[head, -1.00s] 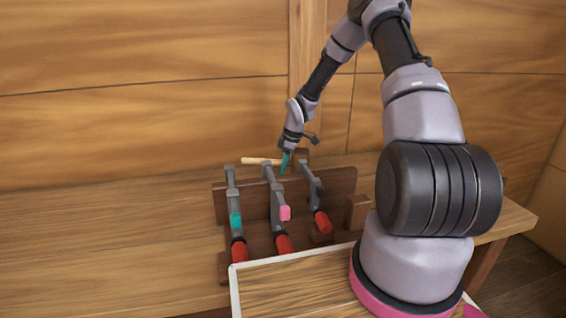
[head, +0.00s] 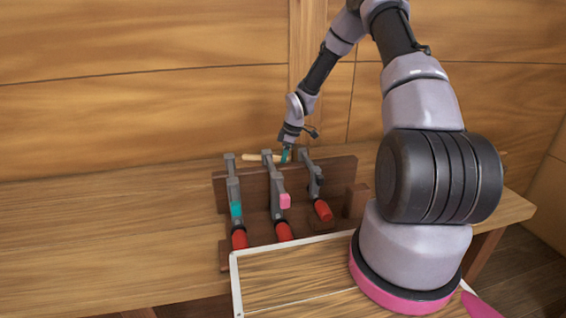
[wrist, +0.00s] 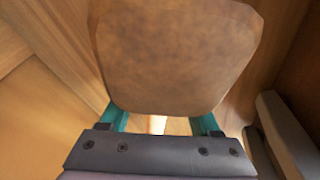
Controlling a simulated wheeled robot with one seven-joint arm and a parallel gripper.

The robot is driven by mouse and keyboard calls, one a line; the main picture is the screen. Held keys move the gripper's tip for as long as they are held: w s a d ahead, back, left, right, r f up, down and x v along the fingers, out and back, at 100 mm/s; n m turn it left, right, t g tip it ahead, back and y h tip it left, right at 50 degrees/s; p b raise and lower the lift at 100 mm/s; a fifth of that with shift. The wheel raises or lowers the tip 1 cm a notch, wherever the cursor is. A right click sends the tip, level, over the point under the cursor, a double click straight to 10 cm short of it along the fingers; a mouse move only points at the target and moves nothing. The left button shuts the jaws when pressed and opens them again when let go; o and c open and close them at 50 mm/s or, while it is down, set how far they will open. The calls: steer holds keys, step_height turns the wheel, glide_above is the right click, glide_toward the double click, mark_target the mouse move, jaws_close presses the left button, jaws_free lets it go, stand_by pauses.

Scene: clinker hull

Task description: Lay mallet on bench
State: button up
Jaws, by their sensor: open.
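The mallet lies behind the clamp rack; its pale handle (head: 258,157) shows in the head view and its head is mostly hidden there. In the wrist view a large brown mallet head (wrist: 178,55) fills the upper middle, close to the camera. My gripper (wrist: 160,123) is open, its teal fingers on either side of a pale strip that looks like the handle. I cannot tell whether they touch it. In the head view my gripper (head: 285,155) is low at the handle's right part. The wooden bench (head: 100,225) runs along the wall.
A dark wooden rack (head: 343,172) on the bench holds three bar clamps with red grips, just in front of my gripper. The bench left of the rack is clear. A wooden wall (head: 130,110) stands behind. A white-edged board (head: 300,290) is at the front.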

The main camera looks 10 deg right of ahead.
steer(key=v, duration=1)
steer(key=shift+d+r, duration=0.1)
steer(key=shift+r, duration=0.25)
steer(key=shift+r, duration=0.1)
steer(key=s+d+r+m+t+h, duration=0.1)
steer(key=s+r+m, duration=0.3)
steer(key=s+r, duration=0.5)
steer(key=s+r+m+t+h, duration=0.15)
steer(key=s+r+m, duration=0.3)
steer(key=r, duration=0.85)
steer(key=s+r+m+t, duration=0.1)
steer(key=s+r+m, duration=0.2)
steer(key=s, duration=0.3)
steer(key=s+r+m+t+y, duration=0.1)
steer(key=s+r+m, duration=0.2)
steer(key=s, duration=0.3)
steer(key=s+r+m+t+y, duration=0.1)
steer(key=s+r+m, duration=0.2)
steer(key=s, duration=0.3)
steer(key=shift+s+a+r+m+t, duration=0.2)
steer(key=shift+s+r+m+t, duration=0.15)
